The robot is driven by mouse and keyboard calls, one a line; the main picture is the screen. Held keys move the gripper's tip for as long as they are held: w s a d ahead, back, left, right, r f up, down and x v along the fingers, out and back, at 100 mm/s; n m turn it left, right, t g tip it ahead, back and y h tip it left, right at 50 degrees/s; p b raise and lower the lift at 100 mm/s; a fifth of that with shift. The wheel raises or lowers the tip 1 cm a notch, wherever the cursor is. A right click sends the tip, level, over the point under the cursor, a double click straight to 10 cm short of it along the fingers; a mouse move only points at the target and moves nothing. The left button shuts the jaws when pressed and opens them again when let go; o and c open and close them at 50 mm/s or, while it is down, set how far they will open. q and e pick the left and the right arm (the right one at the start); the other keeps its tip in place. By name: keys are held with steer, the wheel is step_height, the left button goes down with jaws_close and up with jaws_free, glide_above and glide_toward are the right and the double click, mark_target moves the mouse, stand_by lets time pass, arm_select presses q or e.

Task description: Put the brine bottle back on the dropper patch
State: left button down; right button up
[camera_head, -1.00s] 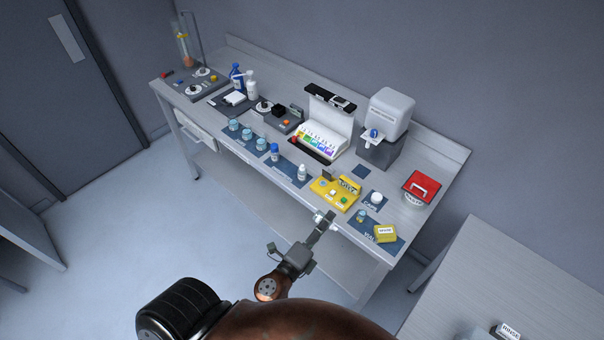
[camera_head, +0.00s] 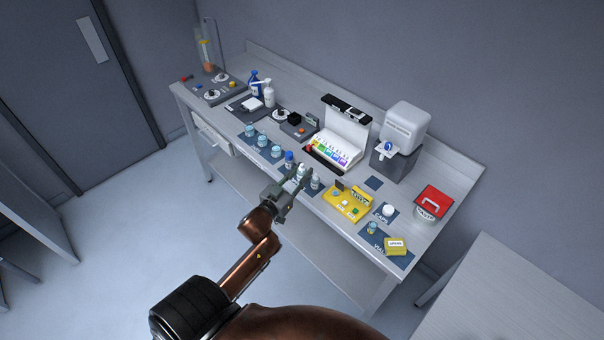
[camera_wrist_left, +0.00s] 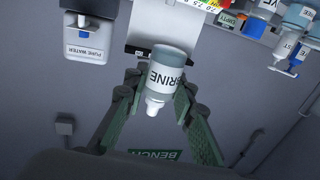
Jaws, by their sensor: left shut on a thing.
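The brine bottle (camera_head: 300,171), pale with a BRINE label, is between the fingers of my left gripper (camera_head: 294,184). In the left wrist view the bottle (camera_wrist_left: 174,66) shows upside down, with its white nozzle toward the bottom of the picture. My left gripper (camera_wrist_left: 158,105) is shut on it. In the head view the bottle appears over the dark blue dropper patch (camera_head: 314,191), between a blue-capped bottle and a white bottle. I cannot tell whether it touches the patch. The gripper hides part of the patch. My right gripper is not in view.
The blue-capped bottle (camera_head: 289,159) and the white bottle (camera_head: 315,182) stand close on either side. A yellow tray (camera_head: 343,207) is to the right, and several pale blue-lidded jars (camera_head: 263,141) are to the left. The color chart box (camera_head: 334,150) stands behind.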

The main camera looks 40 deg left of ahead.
arm_select(q)
steer(key=w+a+f, duration=0.4)
steer(key=w+f, duration=0.1)
steer(key=w+a+f+b, duration=0.1)
steer(key=w+a+f, duration=0.2)
steer(key=shift+w+f, duration=0.15)
steer(key=shift+f, duration=0.05)
steer(key=shift+w+a+f, duration=0.15)
steer(key=shift+a+f, duration=0.1)
steer(key=shift+f, duration=1.55)
steer(key=shift+f, duration=0.1)
steer(key=c, duration=1.6)
jaws_free()
